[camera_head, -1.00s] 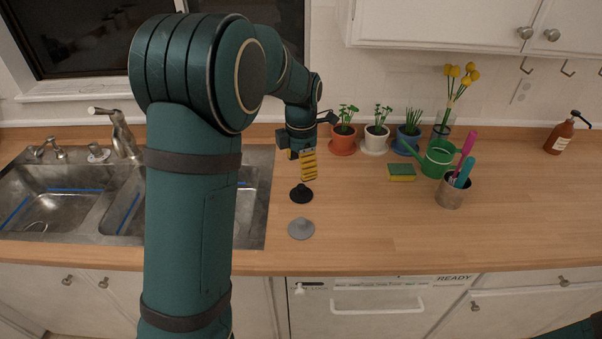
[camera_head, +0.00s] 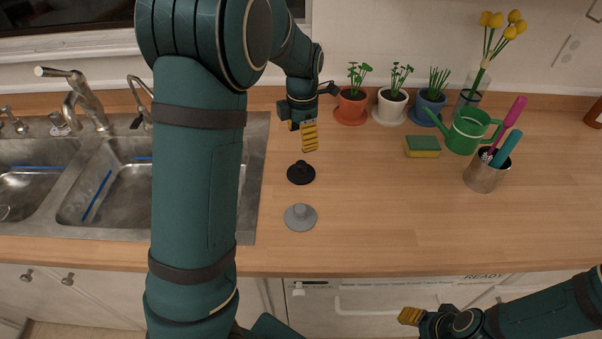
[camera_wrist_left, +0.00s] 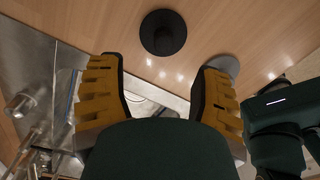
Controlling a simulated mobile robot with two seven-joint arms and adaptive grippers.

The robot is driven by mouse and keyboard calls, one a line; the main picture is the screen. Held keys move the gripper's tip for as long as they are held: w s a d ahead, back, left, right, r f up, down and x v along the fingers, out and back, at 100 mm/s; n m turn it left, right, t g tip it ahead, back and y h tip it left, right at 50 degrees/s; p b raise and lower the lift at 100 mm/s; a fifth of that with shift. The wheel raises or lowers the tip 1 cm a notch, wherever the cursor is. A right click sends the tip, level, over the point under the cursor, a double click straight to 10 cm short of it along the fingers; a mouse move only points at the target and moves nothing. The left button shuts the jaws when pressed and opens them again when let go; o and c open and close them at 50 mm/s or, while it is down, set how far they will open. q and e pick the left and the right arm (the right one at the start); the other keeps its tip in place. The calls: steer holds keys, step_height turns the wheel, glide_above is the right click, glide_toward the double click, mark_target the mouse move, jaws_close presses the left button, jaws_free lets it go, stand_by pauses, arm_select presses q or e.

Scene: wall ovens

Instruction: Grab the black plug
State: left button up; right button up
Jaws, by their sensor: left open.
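The black plug (camera_head: 301,173) is a round dark disc with a knob, lying on the wooden counter right of the sink. It also shows in the left wrist view (camera_wrist_left: 163,33), just beyond and between the fingers. My left gripper (camera_head: 309,136) is open and empty, above the counter and behind the black plug in the head view. Its yellow-padded fingers are spread apart in the left wrist view (camera_wrist_left: 160,95), not touching the plug. My right gripper (camera_head: 410,316) is at the bottom right of the head view, in front of the counter; its opening is unclear.
A grey plug (camera_head: 300,217) lies in front of the black one. The sink (camera_head: 255,190) is at left. A sponge (camera_head: 422,147), green watering can (camera_head: 466,131), utensil cup (camera_head: 484,177) and potted plants (camera_head: 391,107) stand to the right. The counter's front right is clear.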

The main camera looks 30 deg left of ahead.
mark_target(301, 163)
arm_select(q)
step_height(301, 163, down, 6)
steer(key=shift+r+b, duration=0.1)
steer(key=shift+b, duration=0.45)
steer(key=f, duration=0.2)
steer(key=s+f+b, duration=0.1)
steer(key=f, duration=0.1)
steer(key=shift+d+f, duration=0.1)
steer(key=shift+f, duration=0.15)
steer(key=shift+w+f+b, duration=0.1)
steer(key=shift+f+b, duration=0.2)
steer(key=shift+f, duration=0.1)
steer(key=shift+r, duration=0.1)
steer(key=shift+c, duration=0.2)
jaws_close()
